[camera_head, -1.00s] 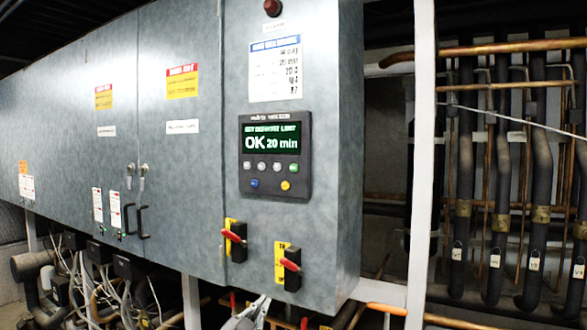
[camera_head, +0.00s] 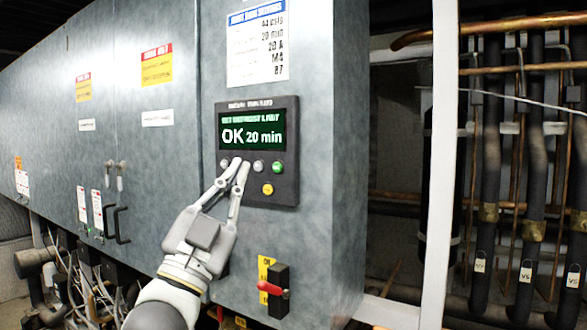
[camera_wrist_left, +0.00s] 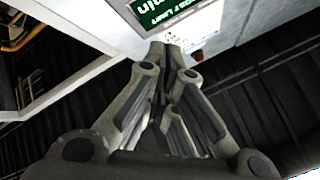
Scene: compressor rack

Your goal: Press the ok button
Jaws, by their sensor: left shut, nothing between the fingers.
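The dark control panel (camera_head: 288,118) on the grey cabinet has a green-lit screen (camera_head: 250,134) reading "OK 20 min". Below it are small round buttons: a grey one (camera_head: 224,163) at left, another grey one (camera_head: 258,166), a green one (camera_head: 278,167) and a yellow one (camera_head: 268,189). No button label is readable, so I cannot tell which is OK. My left gripper (camera_head: 239,163) is shut and empty, its tips over the second grey button's place. The blue button is hidden behind the fingers. In the left wrist view the tips (camera_wrist_left: 162,46) lie below the screen (camera_wrist_left: 165,10); contact cannot be told.
A red-handled switch (camera_head: 272,288) juts from the cabinet below the panel. Black door handles (camera_head: 121,225) stick out at left. A white upright post (camera_head: 440,150) and pipes stand at right. The space directly before the panel is otherwise free.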

